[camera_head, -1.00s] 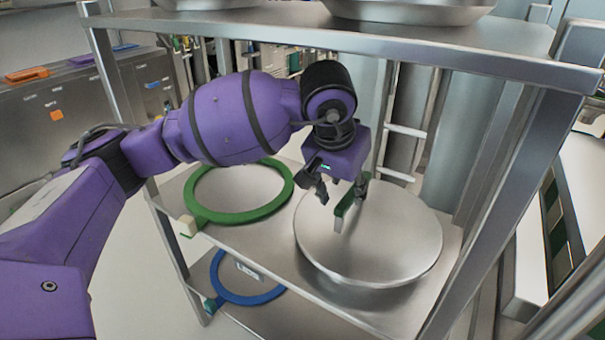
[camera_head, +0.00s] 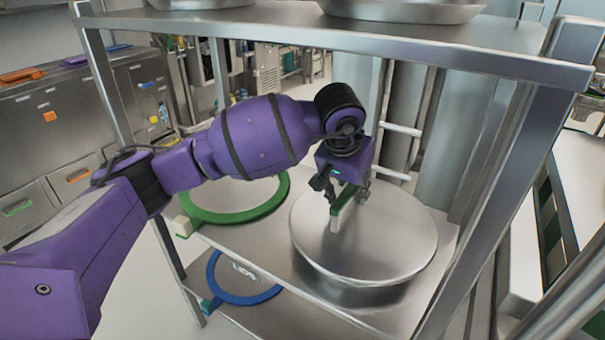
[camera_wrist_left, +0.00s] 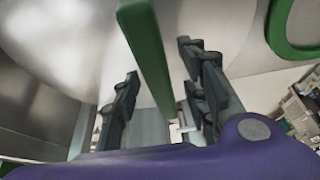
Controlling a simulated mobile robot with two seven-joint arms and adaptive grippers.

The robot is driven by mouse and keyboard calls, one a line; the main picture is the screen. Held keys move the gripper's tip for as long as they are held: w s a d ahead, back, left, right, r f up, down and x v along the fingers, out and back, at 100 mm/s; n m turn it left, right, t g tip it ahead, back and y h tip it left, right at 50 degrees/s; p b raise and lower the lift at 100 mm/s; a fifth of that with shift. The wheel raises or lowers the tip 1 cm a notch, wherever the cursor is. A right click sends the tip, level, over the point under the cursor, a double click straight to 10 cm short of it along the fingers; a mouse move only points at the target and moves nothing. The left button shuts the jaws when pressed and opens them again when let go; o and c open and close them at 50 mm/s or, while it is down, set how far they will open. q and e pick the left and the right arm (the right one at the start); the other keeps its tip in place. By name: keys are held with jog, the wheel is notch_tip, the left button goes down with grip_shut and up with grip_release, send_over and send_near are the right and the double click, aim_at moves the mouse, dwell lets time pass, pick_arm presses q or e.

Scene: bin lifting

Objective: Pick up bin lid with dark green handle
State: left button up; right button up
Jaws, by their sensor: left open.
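A round steel bin lid (camera_head: 385,240) lies on the middle shelf in the head view, with a dark green bar handle (camera_head: 342,209) standing on it. My left gripper (camera_head: 341,192) is over the handle, pointing down, with its fingers apart. In the left wrist view the green handle (camera_wrist_left: 146,55) runs between the two spread fingers of the left gripper (camera_wrist_left: 160,85), with a gap on each side. The lid also fills the upper left there (camera_wrist_left: 75,40). My right gripper is not in view.
A green-rimmed round lid or opening (camera_head: 245,213) is left of the bin lid on the same shelf. A blue-rimmed one (camera_head: 245,298) is on the shelf below. The upper steel shelf (camera_head: 450,58) and its posts frame the arm closely.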

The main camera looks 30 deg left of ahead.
pick_arm(q)
jog(key=shift+f, duration=0.1)
dwell(0.5)
grip_shut()
dwell(0.4)
jog(key=shift+w, duration=0.15)
